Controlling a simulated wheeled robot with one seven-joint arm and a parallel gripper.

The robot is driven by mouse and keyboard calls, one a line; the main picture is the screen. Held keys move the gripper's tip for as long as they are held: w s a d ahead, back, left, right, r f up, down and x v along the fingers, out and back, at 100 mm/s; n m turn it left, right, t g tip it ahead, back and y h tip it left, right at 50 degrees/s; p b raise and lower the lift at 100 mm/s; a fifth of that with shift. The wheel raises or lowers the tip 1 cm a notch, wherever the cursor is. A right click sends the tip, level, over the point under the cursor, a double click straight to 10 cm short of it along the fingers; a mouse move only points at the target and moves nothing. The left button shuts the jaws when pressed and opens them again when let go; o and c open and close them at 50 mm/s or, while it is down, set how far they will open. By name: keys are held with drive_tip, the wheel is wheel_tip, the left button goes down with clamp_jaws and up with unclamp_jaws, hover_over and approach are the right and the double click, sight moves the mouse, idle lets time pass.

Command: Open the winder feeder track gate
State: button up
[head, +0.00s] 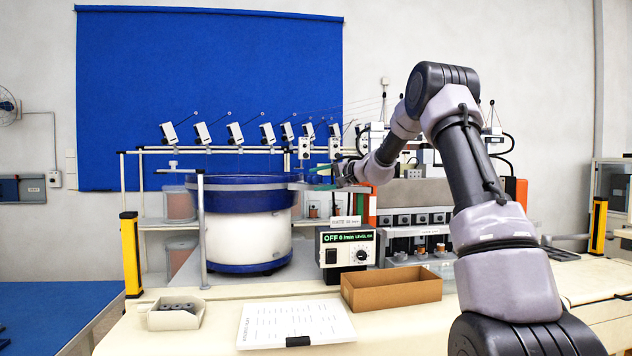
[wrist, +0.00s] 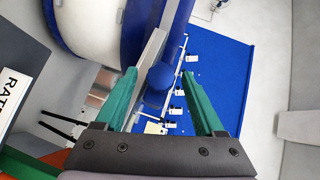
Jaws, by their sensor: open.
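The winder feeder is a white bowl (head: 248,235) with a blue rim and base, left of centre in the head view. A grey track (head: 303,186) runs from its right side toward my gripper. My gripper (head: 324,178) is at this track with its green fingers spread. In the wrist view my gripper (wrist: 158,75) is open, and a rounded blue knob (wrist: 160,77) shows between the fingertips, beside the grey track (wrist: 148,55). I see no clear contact. I cannot tell whether the knob belongs to the gate; the gate's position is unclear.
A control box (head: 347,247) reading OFF stands below my gripper. A brown open box (head: 391,287), a paper sheet (head: 295,323) and a small parts tray (head: 177,313) lie on the bench. A metal post (head: 203,230) stands before the bowl. Winder machinery (head: 415,215) is behind my arm.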

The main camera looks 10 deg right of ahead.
drive_tip(key=shift+w+a+f, duration=0.1)
drive_tip(key=shift+w+a, duration=0.3)
drive_tip(key=shift+w, duration=0.05)
clamp_jaws()
drive_tip(key=shift+f, duration=0.1)
